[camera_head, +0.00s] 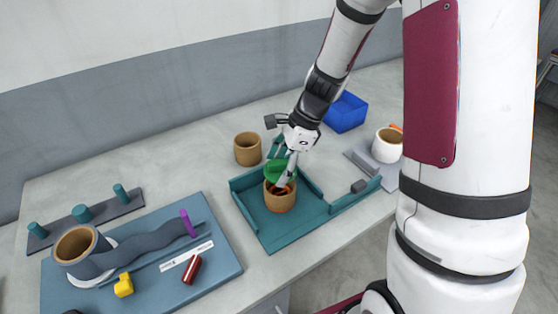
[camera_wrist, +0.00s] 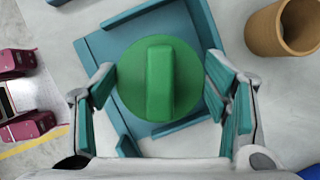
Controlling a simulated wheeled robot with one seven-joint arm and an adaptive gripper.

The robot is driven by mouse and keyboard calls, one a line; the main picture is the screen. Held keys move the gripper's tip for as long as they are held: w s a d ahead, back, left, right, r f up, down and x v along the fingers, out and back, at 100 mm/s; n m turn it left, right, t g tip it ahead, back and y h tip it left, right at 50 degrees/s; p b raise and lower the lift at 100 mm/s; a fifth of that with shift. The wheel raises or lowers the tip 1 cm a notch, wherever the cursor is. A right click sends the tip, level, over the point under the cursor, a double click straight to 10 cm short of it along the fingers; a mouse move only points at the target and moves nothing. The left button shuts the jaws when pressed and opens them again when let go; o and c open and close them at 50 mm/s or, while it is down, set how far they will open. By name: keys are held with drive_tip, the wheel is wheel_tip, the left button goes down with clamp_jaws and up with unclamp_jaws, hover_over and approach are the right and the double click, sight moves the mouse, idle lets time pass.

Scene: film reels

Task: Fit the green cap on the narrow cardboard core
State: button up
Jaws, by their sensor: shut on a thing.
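The green cap (camera_head: 275,171) is in my gripper (camera_head: 288,172), just above a cardboard core (camera_head: 280,203) that stands upright in a teal tray (camera_head: 286,232). In the wrist view the cap (camera_wrist: 160,80) is a round disc with a raised bar, between the teal pads of my gripper (camera_wrist: 165,92). It hides the core there. In the head view part of the core's open top shows below the cap, so the cap looks unseated. A second cardboard core (camera_head: 248,149) stands behind the tray and also shows in the wrist view (camera_wrist: 275,35).
A blue board (camera_head: 225,262) at left holds a third, tilted core (camera_head: 75,245), a grey wavy strip, a purple peg, a yellow piece and a red cylinder. A pegged rack (camera_head: 100,215) lies behind it. A blue bin (camera_head: 346,112) and white cup (camera_head: 387,146) stand right.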

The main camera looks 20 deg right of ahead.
drive_tip(key=shift+f+b, duration=1.15)
drive_tip(key=shift+f, duration=0.65)
drive_tip(key=shift+f, duration=0.45)
idle(0.6)
drive_tip(key=o, duration=0.9)
drive_tip(key=shift+c, duration=0.2)
drive_tip(key=shift+r, duration=0.15)
drive_tip(key=shift+p+v, duration=3.3)
drive_tip(key=shift+v, duration=2.1)
drive_tip(key=shift+r, duration=0.1)
